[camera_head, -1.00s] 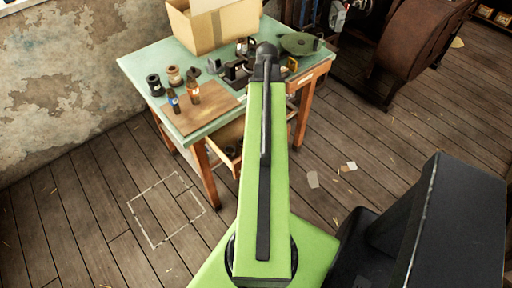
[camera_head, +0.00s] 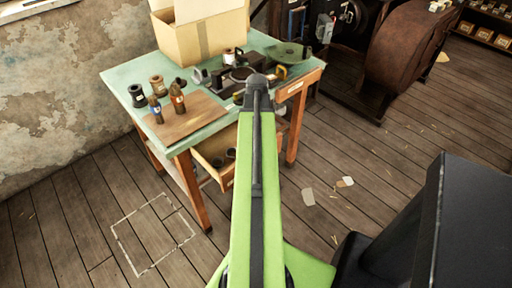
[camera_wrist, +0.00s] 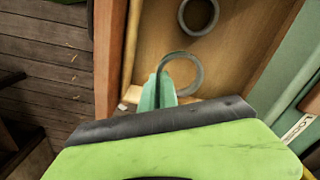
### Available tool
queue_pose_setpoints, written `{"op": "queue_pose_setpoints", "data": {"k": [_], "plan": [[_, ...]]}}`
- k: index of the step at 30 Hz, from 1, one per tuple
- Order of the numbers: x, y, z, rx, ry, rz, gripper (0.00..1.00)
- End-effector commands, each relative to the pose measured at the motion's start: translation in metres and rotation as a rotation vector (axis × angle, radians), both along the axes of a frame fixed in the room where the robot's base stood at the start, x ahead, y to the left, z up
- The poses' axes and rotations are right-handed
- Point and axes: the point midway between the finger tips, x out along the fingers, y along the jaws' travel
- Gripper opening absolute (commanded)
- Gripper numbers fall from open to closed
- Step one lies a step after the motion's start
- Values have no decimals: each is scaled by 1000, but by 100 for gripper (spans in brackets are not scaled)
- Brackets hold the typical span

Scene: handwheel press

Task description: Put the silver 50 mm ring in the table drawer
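The table drawer (camera_head: 208,172) is pulled open under the green-topped table, and its wooden inside fills the upper part of the wrist view (camera_wrist: 236,55). A grey metallic ring (camera_wrist: 197,75) is at my gripper (camera_wrist: 158,88); its left rim sits between the teal fingertips, which look closed on it. The ring is over the drawer floor or close to it; the exact height is unclear. A second grey ring (camera_wrist: 184,24) lies in the drawer farther up. Ring sizes cannot be read. My gripper is hidden behind the arm in the head view.
The table (camera_head: 128,75) carries a cardboard box (camera_head: 195,40), dark spools, bottles on a wooden board (camera_head: 190,122) and a green disc (camera_head: 288,52). A table leg (camera_head: 293,140) stands right of the drawer. The floor at left is clear.

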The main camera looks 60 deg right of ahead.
Motion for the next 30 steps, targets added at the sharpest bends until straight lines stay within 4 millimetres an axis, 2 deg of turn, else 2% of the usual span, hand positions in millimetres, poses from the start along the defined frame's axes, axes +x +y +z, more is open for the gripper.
{"op": "queue_pose_setpoints", "data": {"k": [8,15,19,25,30], "plan": [[0,0,-39,0,0,-1,0],[-1,0,-35,0,0,-1,0],[-1,0,-39,0,0,-1,0],[-1,-1,-38,0,0,-2,26],[-1,-1,-38,0,0,-2,26]]}}
